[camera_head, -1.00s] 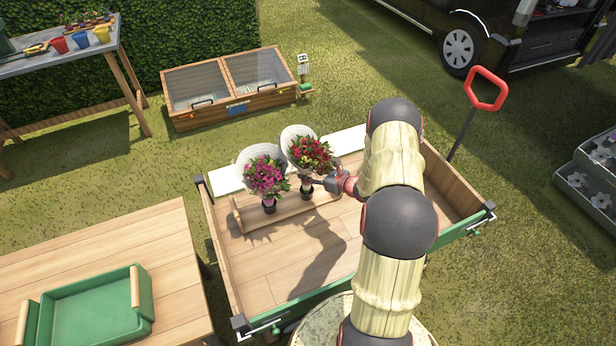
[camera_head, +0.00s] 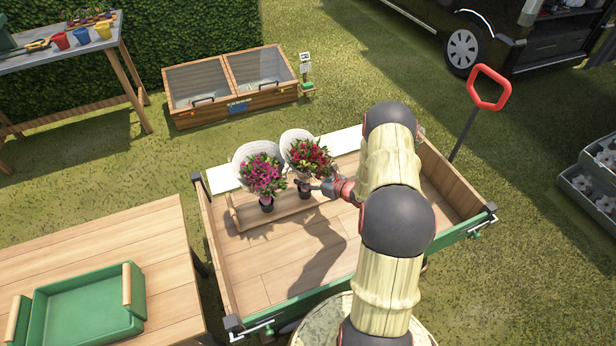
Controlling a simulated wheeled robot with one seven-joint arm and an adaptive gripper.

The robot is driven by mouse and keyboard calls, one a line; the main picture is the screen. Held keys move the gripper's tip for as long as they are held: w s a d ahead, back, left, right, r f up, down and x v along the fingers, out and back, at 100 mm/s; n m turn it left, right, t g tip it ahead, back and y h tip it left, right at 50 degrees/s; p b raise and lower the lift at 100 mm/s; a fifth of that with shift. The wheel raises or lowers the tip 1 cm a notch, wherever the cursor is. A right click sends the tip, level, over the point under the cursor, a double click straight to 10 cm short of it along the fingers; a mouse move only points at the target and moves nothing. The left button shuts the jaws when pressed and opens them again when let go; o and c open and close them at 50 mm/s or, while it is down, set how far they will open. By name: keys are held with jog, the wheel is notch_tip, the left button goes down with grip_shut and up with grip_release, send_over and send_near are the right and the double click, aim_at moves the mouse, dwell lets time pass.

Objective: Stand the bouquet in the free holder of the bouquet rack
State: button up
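A bouquet of red flowers (camera_head: 308,156) in white wrapping stands upright at the long wooden rack (camera_head: 286,216) in the cart. Its dark base shows just below my gripper (camera_head: 303,185). My gripper reaches in from the right, and its dark fingers are at the stem below the flowers. Whether they are closed on it is too small to tell. A bouquet of pink flowers (camera_head: 262,174) in white wrapping stands upright to the left, its dark base at the rack's left part. I cannot make out the rack's individual holders.
The rack lies in a wooden cart (camera_head: 285,262) with green sides and a red handle (camera_head: 490,87) at the right. A wooden table (camera_head: 150,245) with a green tray (camera_head: 85,305) stands at the left. The cart floor in front is clear.

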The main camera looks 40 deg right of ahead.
jog(key=shift+r, duration=0.25)
jog(key=p+v, duration=0.3)
jog(key=v, duration=0.9)
jog(key=shift+p, duration=0.35)
jog(key=shift+f, duration=0.1)
